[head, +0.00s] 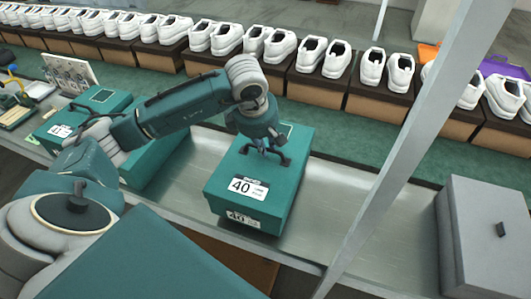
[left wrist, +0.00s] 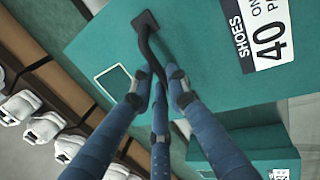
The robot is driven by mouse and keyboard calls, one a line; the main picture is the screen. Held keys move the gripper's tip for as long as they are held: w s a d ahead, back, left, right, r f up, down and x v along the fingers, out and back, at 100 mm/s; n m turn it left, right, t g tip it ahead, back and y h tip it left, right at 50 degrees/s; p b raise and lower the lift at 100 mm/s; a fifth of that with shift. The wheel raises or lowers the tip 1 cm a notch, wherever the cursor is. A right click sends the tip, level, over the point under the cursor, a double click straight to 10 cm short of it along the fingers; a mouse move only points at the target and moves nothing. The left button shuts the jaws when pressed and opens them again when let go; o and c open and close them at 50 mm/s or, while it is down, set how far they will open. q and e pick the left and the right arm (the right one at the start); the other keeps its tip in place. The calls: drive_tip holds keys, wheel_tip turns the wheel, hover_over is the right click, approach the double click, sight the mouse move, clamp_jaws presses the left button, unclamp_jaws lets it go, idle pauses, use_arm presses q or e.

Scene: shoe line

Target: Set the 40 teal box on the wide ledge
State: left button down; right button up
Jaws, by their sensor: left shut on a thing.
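The 40 teal box (head: 245,193) is a closed box with a white "40" label on its lid and another on its front side. It appears over the grey metal wide ledge (head: 335,195); I cannot tell whether it touches it. My left gripper (head: 264,148) is above the lid, shut on the box's dark handle. In the left wrist view, the fingers (left wrist: 160,92) close around the handle (left wrist: 146,38), with the teal lid (left wrist: 200,50) and its label below. My right gripper is not in view.
A teal box labelled 41 (head: 58,131) and another teal box (head: 150,160) stand left. A grey lidded box (head: 480,240) stands right. A slanted grey post (head: 410,150) crosses the front. White shoes on brown boxes (head: 315,92) line the back. Ledge is bare right of the 40 box.

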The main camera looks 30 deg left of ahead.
use_arm(q)
drive_tip(key=shift+f+p, duration=0.4)
drive_tip(key=shift+f, duration=1.3)
drive_tip(key=shift+w+f, duration=0.1)
drive_tip(key=shift+f, duration=0.2)
drive_tip(key=c, duration=1.7)
unclamp_jaws()
drive_tip(key=shift+f, duration=0.1)
drive_tip(key=b+v, duration=0.2)
drive_tip(key=v, duration=1)
drive_tip(key=shift+d, duration=0.1)
